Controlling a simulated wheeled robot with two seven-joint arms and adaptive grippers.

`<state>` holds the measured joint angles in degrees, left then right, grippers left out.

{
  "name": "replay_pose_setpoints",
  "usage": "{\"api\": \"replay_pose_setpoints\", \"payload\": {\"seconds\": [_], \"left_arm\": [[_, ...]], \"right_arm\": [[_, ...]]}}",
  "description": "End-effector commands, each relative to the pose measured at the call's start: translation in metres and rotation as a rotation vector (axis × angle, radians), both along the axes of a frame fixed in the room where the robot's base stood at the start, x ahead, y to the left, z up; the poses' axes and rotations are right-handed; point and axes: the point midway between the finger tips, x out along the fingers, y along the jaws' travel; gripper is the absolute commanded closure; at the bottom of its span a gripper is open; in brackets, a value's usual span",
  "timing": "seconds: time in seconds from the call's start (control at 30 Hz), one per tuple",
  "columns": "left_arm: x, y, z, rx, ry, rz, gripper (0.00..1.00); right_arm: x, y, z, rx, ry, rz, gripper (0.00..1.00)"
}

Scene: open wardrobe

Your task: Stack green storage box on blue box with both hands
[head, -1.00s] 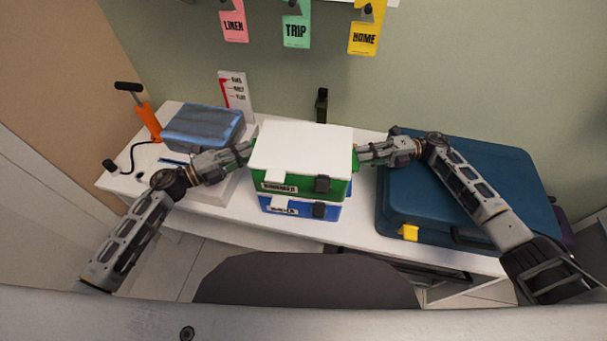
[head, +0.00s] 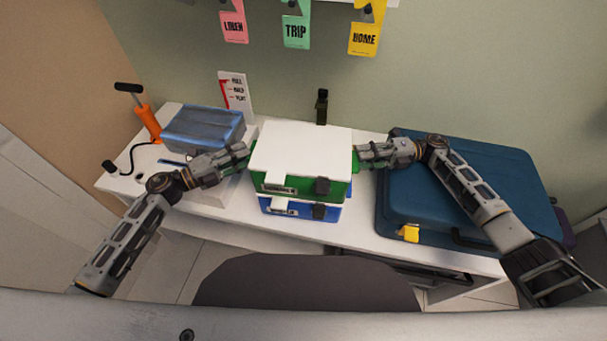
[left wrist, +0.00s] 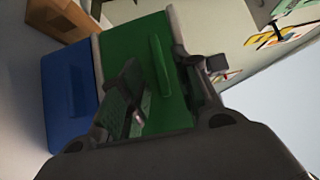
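The green storage box (head: 300,190) with a white lid sits on top of the blue box (head: 292,212), roughly lined up with it. In the left wrist view, the green box (left wrist: 150,75) meets the pale lid edge of the blue box (left wrist: 68,95), with no clear gap. My left gripper (head: 250,152) is at the green box's left side. The left wrist view shows its fingers (left wrist: 168,92) apart, on either side of the green side handle (left wrist: 160,66), with green wall visible between. My right gripper (head: 358,156) is at the right side handle; its finger gap is too small to judge.
A blue suitcase (head: 475,180) lies right of the boxes, under my right arm. A folded blue item (head: 203,128), an orange pump (head: 147,118) and a small sign (head: 235,92) stand left and behind. The white tabletop (head: 365,215) has a narrow clear strip in front.

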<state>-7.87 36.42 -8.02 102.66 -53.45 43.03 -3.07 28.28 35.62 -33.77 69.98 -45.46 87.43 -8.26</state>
Motion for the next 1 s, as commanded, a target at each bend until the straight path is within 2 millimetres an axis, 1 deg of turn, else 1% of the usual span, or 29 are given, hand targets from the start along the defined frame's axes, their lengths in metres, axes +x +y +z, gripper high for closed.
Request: {"api": "replay_pose_setpoints", "payload": {"seconds": [0.8,1.0], "left_arm": [[-0.046,0.071,0.0,0.002,0.001,0.001,0.68],[-0.055,0.085,0.0,0.001,0.001,0.001,0.68]], "right_arm": [[0.0,0.0,0.0,0.0,0.0,0.0,0.68],[0.0,0.0,0.0,0.0,0.0,0.0,0.68]]}}
